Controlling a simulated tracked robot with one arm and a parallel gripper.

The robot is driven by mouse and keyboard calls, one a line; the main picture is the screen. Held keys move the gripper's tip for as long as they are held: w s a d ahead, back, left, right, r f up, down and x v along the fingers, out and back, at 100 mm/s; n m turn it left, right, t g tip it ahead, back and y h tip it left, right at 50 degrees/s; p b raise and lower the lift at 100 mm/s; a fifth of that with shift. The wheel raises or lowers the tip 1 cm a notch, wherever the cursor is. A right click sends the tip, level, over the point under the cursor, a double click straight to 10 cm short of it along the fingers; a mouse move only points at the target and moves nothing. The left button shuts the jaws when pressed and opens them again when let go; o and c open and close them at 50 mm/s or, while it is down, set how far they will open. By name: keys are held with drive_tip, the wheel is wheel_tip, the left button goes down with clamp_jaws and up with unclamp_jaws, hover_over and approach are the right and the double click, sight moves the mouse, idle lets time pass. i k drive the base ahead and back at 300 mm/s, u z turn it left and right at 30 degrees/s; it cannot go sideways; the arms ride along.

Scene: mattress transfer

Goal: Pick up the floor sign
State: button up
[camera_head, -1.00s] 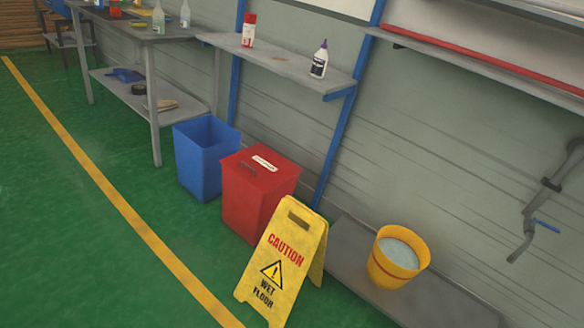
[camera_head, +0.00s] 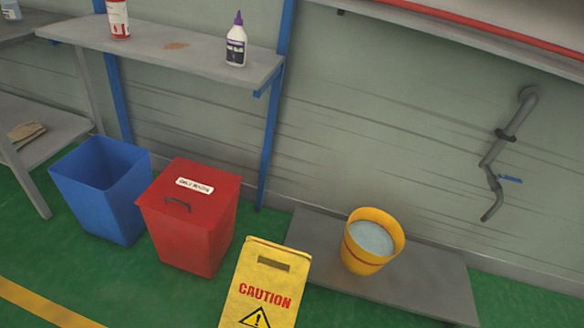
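The floor sign (camera_head: 264,290) is a yellow A-frame board with "CAUTION" in red and a black warning triangle. It stands upright at the bottom middle of the head view, and its lower part is cut off by the picture edge. A handle slot shows near its top edge. It stands in front of the low grey platform and to the right of the red bin. My gripper does not show in the head view.
A red lidded bin (camera_head: 190,225) and an open blue bin (camera_head: 105,195) stand left of the sign. A yellow bucket of water (camera_head: 366,258) sits on the low grey platform (camera_head: 435,280). A shelf (camera_head: 180,58) holds bottles above. Green floor lies at the lower left.

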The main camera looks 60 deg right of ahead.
sight(268, 286)
drive_tip(key=z, duration=0.55)
drive_tip(key=i, duration=0.9)
drive_tip(key=z, duration=0.7)
drive_tip(key=k, duration=0.75)
drive_tip(key=z, duration=0.2)
drive_tip(key=i, duration=0.85)
drive_tip(key=u, duration=0.1)
